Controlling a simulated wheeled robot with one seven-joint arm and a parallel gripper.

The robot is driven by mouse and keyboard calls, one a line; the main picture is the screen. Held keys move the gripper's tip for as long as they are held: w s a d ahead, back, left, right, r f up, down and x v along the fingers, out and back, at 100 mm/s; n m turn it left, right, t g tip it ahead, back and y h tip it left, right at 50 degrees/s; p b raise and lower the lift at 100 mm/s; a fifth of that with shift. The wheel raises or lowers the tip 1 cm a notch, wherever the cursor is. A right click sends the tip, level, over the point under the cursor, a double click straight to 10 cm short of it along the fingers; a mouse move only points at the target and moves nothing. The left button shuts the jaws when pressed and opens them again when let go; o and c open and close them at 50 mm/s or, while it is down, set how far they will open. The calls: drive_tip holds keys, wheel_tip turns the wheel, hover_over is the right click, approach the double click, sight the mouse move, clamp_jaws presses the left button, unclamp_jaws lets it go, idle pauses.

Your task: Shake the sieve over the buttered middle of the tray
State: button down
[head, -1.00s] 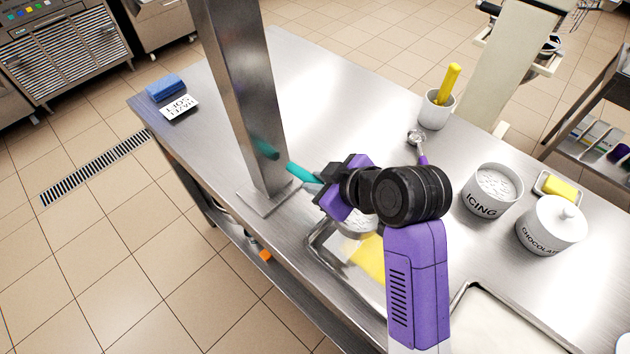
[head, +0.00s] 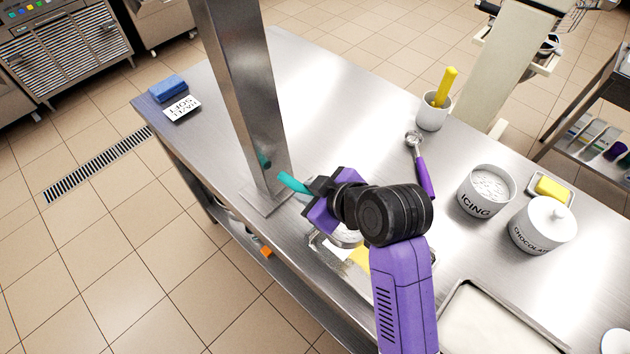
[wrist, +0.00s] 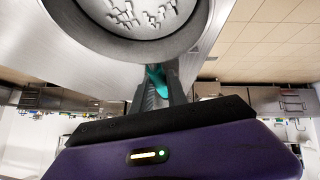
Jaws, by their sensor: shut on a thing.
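My gripper (head: 312,190) is shut on the teal handle (head: 292,182) of the sieve. The sieve's round metal bowl (head: 346,237) shows just below the gripper, partly hidden by my arm. In the wrist view the sieve bowl (wrist: 145,38) fills the top and holds white lumpy powder; the handle (wrist: 157,76) sits between the fingers. The tray (head: 318,244) lies under the sieve, largely hidden by my arm. Its yellow buttered middle (head: 361,258) shows beside the bowl, with whitish surface to its left. I cannot tell the bowl's exact height above the tray.
A steel post (head: 240,95) stands close to the left of my gripper. To the right are a purple-handled scoop (head: 420,165), an icing pot (head: 487,190), a chocolate pot (head: 543,225) and a butter dish (head: 551,188). A pale-lined tray (head: 495,325) lies at the front right.

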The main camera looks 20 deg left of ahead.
drive_tip(key=shift+p, duration=0.7)
